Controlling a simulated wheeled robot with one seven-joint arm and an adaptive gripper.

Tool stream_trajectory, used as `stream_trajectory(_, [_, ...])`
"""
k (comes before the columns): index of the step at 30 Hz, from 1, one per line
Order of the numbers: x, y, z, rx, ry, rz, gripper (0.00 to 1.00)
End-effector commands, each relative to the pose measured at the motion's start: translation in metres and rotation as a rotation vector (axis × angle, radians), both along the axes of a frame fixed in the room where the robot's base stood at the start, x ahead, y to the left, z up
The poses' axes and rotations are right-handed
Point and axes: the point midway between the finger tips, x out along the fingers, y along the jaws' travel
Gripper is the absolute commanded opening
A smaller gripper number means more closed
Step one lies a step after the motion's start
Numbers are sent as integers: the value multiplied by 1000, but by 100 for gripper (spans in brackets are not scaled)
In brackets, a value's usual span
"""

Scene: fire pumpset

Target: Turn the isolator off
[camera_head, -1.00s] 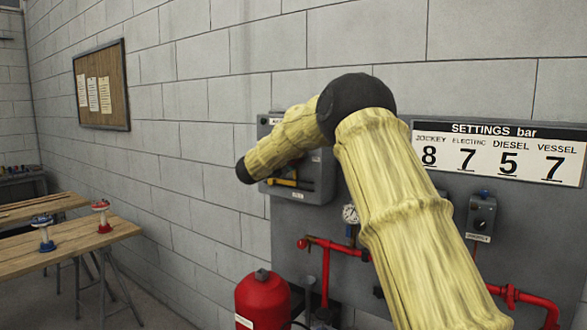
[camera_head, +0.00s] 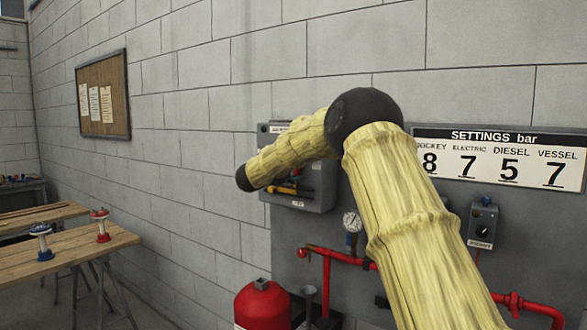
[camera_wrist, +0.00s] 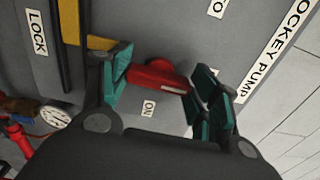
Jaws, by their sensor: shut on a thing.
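The isolator is a grey box (camera_head: 322,182) on the wall panel in the head view, partly hidden behind my arm. In the wrist view its red handle (camera_wrist: 158,76) lies slanted across the box face, near a small ON label (camera_wrist: 148,108). My gripper (camera_wrist: 163,83) has its teal fingertips on either side of the red handle and is shut on it. In the head view my gripper is mostly hidden by my arm.
A yellow bar (camera_wrist: 88,42) and a LOCK label (camera_wrist: 37,32) sit beside the handle. Below the box are a gauge (camera_head: 352,221), red pipes (camera_head: 340,256) and a red cylinder (camera_head: 262,305). Wooden tables (camera_head: 70,254) stand at the left.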

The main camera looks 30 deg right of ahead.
Motion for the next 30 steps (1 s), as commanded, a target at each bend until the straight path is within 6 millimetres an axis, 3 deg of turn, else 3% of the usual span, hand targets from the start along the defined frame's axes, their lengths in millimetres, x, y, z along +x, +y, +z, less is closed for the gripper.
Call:
stream_trajectory(19, [0,0,-3,-16,47,0,38])
stream_trajectory(20, [0,0,-3,-16,47,0,67])
stream_trajectory(22, [0,0,-3,-17,46,0,80])
stream_trajectory(30, [0,0,-1,-17,44,0,83])
